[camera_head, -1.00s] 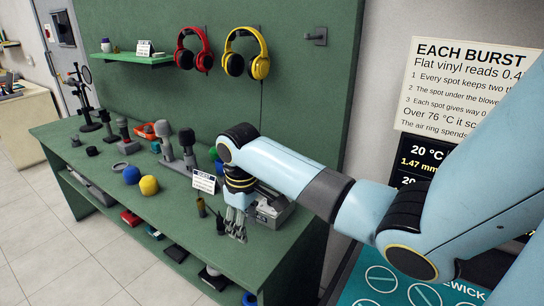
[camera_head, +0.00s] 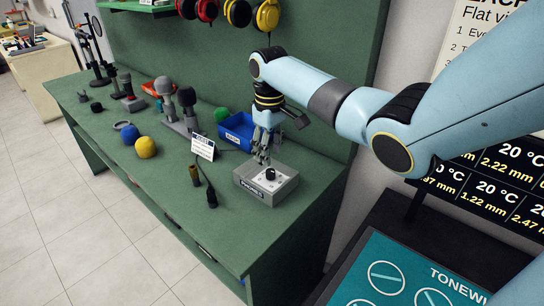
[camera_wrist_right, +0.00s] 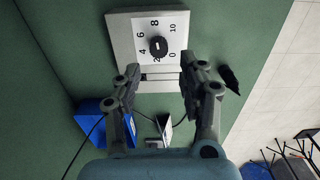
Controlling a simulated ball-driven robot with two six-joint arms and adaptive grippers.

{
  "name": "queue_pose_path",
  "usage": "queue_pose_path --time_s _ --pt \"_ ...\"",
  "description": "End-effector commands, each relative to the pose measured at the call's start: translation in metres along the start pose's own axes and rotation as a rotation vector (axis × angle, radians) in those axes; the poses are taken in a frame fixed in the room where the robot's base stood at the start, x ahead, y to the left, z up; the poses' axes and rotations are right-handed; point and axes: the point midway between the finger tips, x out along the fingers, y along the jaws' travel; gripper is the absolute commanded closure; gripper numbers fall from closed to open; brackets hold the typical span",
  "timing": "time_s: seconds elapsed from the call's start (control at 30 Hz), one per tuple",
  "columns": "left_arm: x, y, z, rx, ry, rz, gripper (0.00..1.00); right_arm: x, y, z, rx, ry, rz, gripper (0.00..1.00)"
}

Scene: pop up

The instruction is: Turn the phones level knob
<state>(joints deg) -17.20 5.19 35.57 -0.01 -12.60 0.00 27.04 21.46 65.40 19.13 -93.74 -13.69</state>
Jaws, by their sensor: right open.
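The phones level knob (camera_head: 270,173) is a small black knob on top of a grey box (camera_head: 282,190) near the right end of the green bench. In the right wrist view the knob (camera_wrist_right: 158,46) sits on a white dial plate (camera_wrist_right: 168,34) with numbers around it. My right gripper (camera_head: 263,158) hangs just behind and above the box, fingers pointing down. In the right wrist view the gripper (camera_wrist_right: 160,82) is open, its fingers apart and empty, with the knob beyond the fingertips. It does not appear to touch the knob. My left gripper is not in view.
A blue bin (camera_head: 237,130) stands behind the box on the left. A small sign (camera_head: 203,147) and dark connectors with a cable (camera_head: 211,195) are left of the box. Several microphones and foam balls stand farther left. The bench front right is clear.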

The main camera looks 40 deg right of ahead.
Motion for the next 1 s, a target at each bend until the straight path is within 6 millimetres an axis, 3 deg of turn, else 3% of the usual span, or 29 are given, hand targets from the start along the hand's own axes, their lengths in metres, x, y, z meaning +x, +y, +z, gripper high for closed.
queue_pose_path --time_s 0.03,0.1,0.53,0.6,0.77,0.93,1.0 --pt "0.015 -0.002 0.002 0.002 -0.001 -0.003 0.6 0.015 0.0 0.0 0.0 -0.001 0.001 0.59" --pt "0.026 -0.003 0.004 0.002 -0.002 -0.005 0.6 0.024 0.0 0.0 0.0 0.0 0.001 0.59" --pt "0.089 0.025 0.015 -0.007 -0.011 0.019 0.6 0.075 0.0 0.001 0.0 -0.001 0.002 0.59" --pt "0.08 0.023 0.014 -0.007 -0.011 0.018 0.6 0.066 0.0 0.001 0.0 0.0 0.001 0.68" --pt "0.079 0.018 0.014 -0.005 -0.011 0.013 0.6 0.064 0.0 0.0 0.0 0.0 0.001 0.89" --pt "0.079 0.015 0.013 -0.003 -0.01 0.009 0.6 0.064 0.0 0.0 -0.027 0.0 0.001 0.9" --pt "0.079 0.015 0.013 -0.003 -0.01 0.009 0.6 0.064 0.0 0.0 -0.151 0.0 0.001 0.9"
